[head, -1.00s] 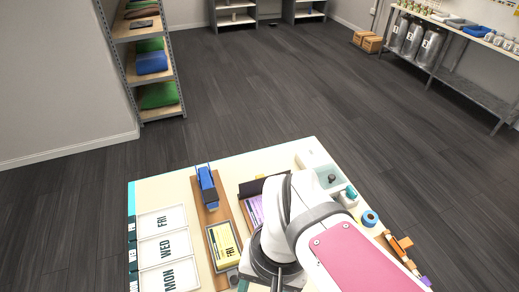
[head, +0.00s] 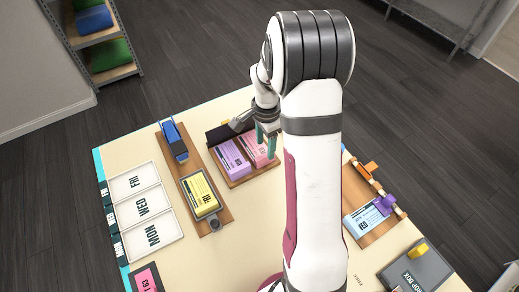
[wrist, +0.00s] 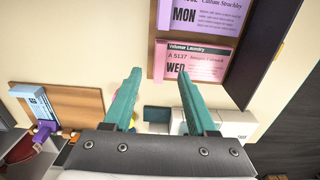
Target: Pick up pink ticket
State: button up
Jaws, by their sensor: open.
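A pink ticket stack (head: 256,150) lies in a brown holder (head: 240,180) right of a purple ticket stack (head: 231,158). In the wrist view the top pink ticket (wrist: 196,60) reads WED and A 5137, with the purple ticket (wrist: 208,18) beyond it. My gripper (head: 266,136) hangs over the far right edge of the pink stack in the head view. It is open and empty, teal fingers apart; in the wrist view the gripper (wrist: 158,76) has its right fingertip near the pink ticket. Whether it touches cannot be told. Another pink ticket (head: 145,281) sits at the table's near left corner.
White trays marked FRI (head: 133,180), WED (head: 143,206) and MON (head: 151,233) line the left. A yellow ticket stack (head: 200,193) and a blue clamp-like device (head: 174,141) share a board. Light blue tickets (head: 366,218) and a grey drop box (head: 418,270) are right.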

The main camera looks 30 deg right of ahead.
aim_at(255, 145)
jog(key=f, duration=0.4)
jog(key=shift+d+f, duration=0.1)
jog(key=shift+d, duration=0.2)
grip_shut()
